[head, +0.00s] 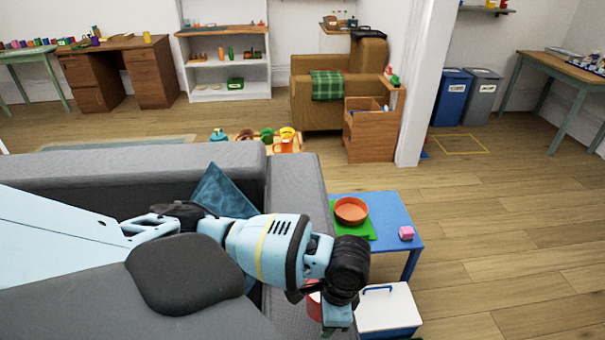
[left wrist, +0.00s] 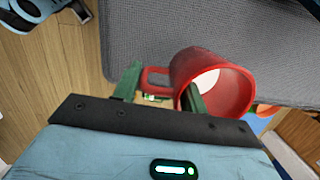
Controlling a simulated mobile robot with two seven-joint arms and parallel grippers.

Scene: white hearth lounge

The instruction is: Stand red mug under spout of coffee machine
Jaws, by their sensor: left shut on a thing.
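The red mug (left wrist: 210,75) is in my left gripper (left wrist: 160,88), with its open mouth turned toward the lower right of the left wrist view and its handle between the two green fingers. In the head view my left gripper (head: 337,316) is beyond the sofa's end, and only a sliver of the mug (head: 314,304) shows beside it; the rest is hidden by my arm. I cannot tell which part of the mug the fingers press on. No coffee machine or spout shows clearly in either view. My right gripper is not in view.
The grey sofa (head: 301,190) lies under my left arm. A blue table (head: 385,212) holds an orange bowl (head: 351,211) on a green mat and a pink block (head: 406,233). A white box (head: 389,307) with a blue handle stands in front. Floor at right is clear.

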